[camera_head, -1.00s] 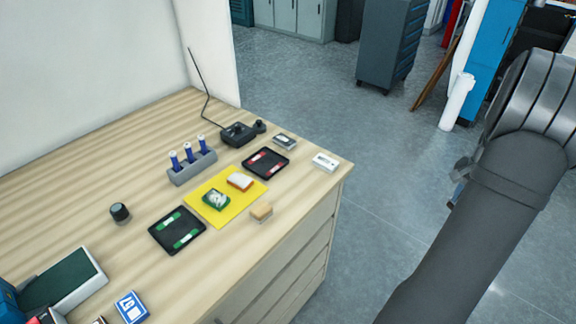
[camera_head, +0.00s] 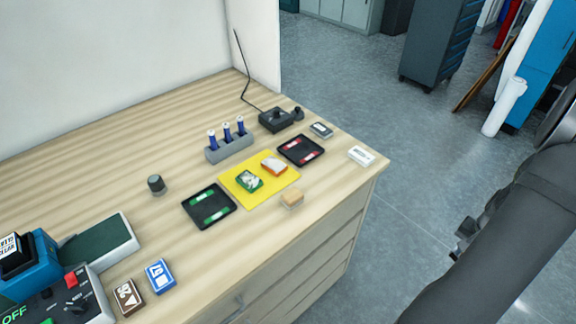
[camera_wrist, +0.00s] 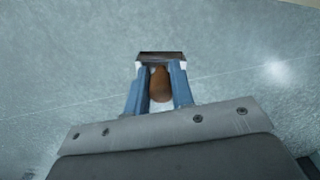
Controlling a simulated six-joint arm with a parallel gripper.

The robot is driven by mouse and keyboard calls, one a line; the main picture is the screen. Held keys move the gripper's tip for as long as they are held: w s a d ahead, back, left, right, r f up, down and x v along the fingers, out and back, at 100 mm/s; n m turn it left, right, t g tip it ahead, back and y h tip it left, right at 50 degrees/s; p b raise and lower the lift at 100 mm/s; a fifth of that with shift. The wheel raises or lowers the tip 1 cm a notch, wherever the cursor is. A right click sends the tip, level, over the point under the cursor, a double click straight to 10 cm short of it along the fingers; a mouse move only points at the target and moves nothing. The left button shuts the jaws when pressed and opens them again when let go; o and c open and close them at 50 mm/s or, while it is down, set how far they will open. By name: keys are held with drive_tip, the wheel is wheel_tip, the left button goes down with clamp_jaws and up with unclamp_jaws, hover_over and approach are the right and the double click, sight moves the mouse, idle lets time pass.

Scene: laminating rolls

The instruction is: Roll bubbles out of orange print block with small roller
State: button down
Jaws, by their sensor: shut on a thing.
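The orange print block (camera_head: 274,163) has a pale top and lies on the yellow mat (camera_head: 236,201), beside a green print block (camera_head: 250,181) with a white patch. My gripper (camera_wrist: 158,68) is shut on a roller (camera_wrist: 160,85) with a rounded brown handle and a dark bar across its far end. In the head view my gripper (camera_head: 463,235) hangs over the floor, right of the bench and apart from the blocks. The roller cannot be made out there, and its size is unclear.
Left of the mat lies a black tray (camera_head: 196,205) with green strips; right of it, one (camera_head: 288,149) with red strips. A grey rack (camera_head: 230,147) with three blue-and-white tubes stands behind.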

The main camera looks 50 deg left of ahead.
idle(0.6)
drive_tip(key=w+a+r+m, duration=0.1)
drive_tip(key=w+a+r, duration=0.15)
drive_tip(key=r, duration=0.45)
drive_tip(key=w+a+r, duration=0.1)
drive_tip(key=w+r, duration=0.3)
drive_tip(key=r, duration=0.3)
drive_tip(key=a+r+n, duration=0.3)
drive_tip(key=a+r, duration=0.2)
drive_tip(key=a, duration=0.5)
drive_tip(key=s+a+r+n, duration=0.2)
drive_tip(key=s+a+n, duration=0.35)
drive_tip(key=a, duration=0.65)
drive_tip(key=s+a+r+n, duration=0.1)
drive_tip(key=s+a+n, duration=0.5)
drive_tip(key=a, duration=0.6)
drive_tip(key=s+a+r+n, duration=0.2)
drive_tip(key=s+a+n, duration=0.2)
drive_tip(key=s+a, duration=0.45)
drive_tip(key=s+a+r+n, duration=0.1)
drive_tip(key=s+a+n, duration=0.4)
drive_tip(key=s, duration=0.6)
drive_tip(key=shift+m, duration=0.25)
drive_tip(key=shift+s+d+f, duration=0.1)
drive_tip(key=shift+d+f, duration=0.05)
drive_tip(key=shift+f, duration=1.25)
drive_tip(key=shift+s+d+f, duration=0.1)
drive_tip(key=shift+f, duration=1.25)
drive_tip(key=shift+f, duration=0.4)
